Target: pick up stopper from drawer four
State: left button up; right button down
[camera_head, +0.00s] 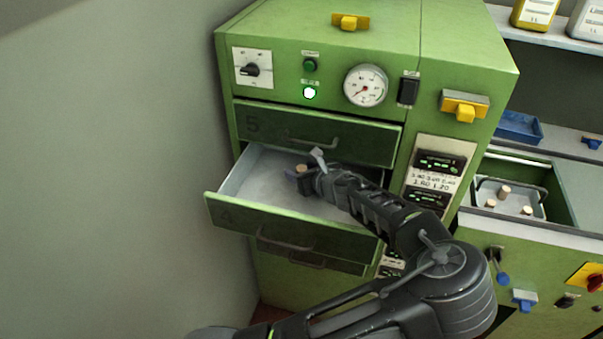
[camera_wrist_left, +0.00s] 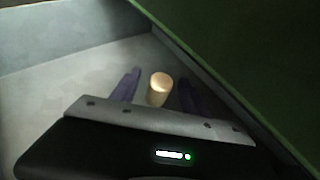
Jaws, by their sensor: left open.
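Drawer four (camera_head: 290,225) of the green cabinet is pulled out, with a grey inside. A cork stopper (camera_head: 302,169) stands in it towards the back. In the left wrist view the stopper (camera_wrist_left: 159,88) is upright on the drawer floor, between the two dark fingers. My left gripper (camera_head: 308,170) is inside the drawer at the stopper. Its fingers (camera_wrist_left: 157,92) are open, with a gap visible on each side of the stopper. The stopper's lower part is partly hidden by the gripper body. My right gripper is not in view.
The closed drawer five (camera_head: 315,133) overhangs the back of the open drawer. At the right, a tray (camera_head: 510,207) with several corks sits in another open drawer. A grey wall (camera_head: 110,180) stands close on the left. The front left of drawer four is clear.

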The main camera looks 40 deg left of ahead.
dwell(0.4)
pick_arm(q)
grip_shut()
dwell(0.4)
